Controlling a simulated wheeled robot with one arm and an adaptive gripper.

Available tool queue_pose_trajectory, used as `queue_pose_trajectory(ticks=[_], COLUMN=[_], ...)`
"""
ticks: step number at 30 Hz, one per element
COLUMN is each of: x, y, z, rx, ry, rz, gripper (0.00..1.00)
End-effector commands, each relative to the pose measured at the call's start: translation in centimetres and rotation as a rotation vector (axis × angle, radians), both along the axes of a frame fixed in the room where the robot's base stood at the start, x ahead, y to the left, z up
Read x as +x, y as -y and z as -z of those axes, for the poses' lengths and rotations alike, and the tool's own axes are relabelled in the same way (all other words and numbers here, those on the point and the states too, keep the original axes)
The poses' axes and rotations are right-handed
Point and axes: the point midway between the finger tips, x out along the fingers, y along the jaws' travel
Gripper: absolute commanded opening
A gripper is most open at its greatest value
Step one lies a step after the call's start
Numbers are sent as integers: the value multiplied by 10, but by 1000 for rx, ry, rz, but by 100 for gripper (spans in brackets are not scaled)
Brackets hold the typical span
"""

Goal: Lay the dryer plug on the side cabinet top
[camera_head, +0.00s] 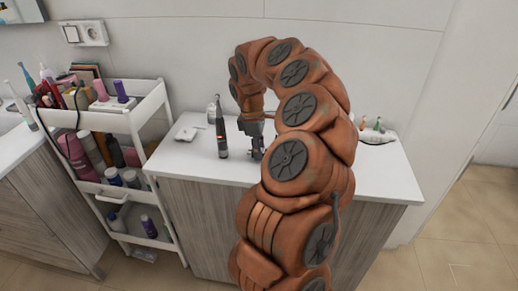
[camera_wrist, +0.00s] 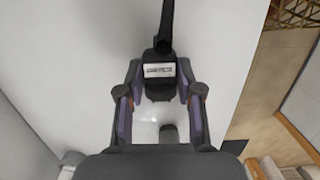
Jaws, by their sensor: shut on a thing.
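The dryer plug (camera_wrist: 158,88) is a dark block with a pale printed label, and its black cord runs up out of the wrist view. My gripper (camera_wrist: 160,102) has a finger on each side of the plug and is shut on it. In the head view my gripper (camera_head: 256,150) points down at the white side cabinet top (camera_head: 214,163), close to its surface near the front edge. The plug is too small to make out there. I cannot tell whether the plug touches the top.
A dark upright device (camera_head: 221,132), a white case (camera_head: 186,134) and a white bottle (camera_head: 211,113) stand left of my gripper. Small items (camera_head: 377,133) sit at the right end. A loaded white cart (camera_head: 140,118) stands left, below a wall outlet (camera_head: 91,33). The front right top is clear.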

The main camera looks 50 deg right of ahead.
Motion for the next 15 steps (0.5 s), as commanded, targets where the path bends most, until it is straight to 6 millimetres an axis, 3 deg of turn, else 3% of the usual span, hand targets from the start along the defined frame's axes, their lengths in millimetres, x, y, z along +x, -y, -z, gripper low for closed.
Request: queue_pose_trajectory(ticks=[7,8,15], x=[0,0,0], y=[0,0,0], z=[4,3,3], rx=[0,0,0], ry=[0,0,0], rz=[0,0,-1], gripper=[0,38,61])
